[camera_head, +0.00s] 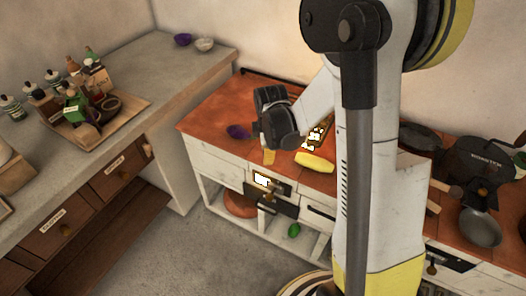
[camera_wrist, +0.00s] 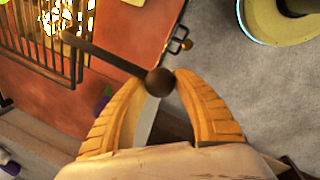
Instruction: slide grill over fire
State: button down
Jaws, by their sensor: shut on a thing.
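The grill (camera_wrist: 40,42), a dark barred grate, shows at the upper left of the wrist view, with the bright glow of the fire (camera_wrist: 62,14) around its bars. A dark rod handle (camera_wrist: 105,54) runs from the grill side to a round dark knob (camera_wrist: 158,82). My gripper (camera_wrist: 162,84) has its orange fingertips closed on this knob, one on each side. In the head view my gripper (camera_head: 268,157) is at the front edge of the red counter, and the glowing fire (camera_head: 318,133) is partly hidden by my arm. The grill is hard to make out there.
A yellow object (camera_head: 315,162) lies on the counter (camera_head: 212,112) near the fire. A purple vegetable (camera_head: 237,131) lies left of my gripper. Pans (camera_head: 482,228) hang or stand at the right. Bare floor (camera_head: 165,250) lies in front.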

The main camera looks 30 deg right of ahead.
jog(key=shift+s+d, duration=0.25)
jog(key=shift+d, duration=0.05)
jog(key=c, duration=1.1)
grip_release()
jog(key=shift+o, duration=0.6)
jog(key=shift+s+d, duration=0.1)
jog(key=shift+d, duration=0.05)
notch_tip(320, 180, up, 12)
jog(key=s+a, duration=0.1)
jog(key=s, duration=0.1)
jog(key=shift+a, duration=0.1)
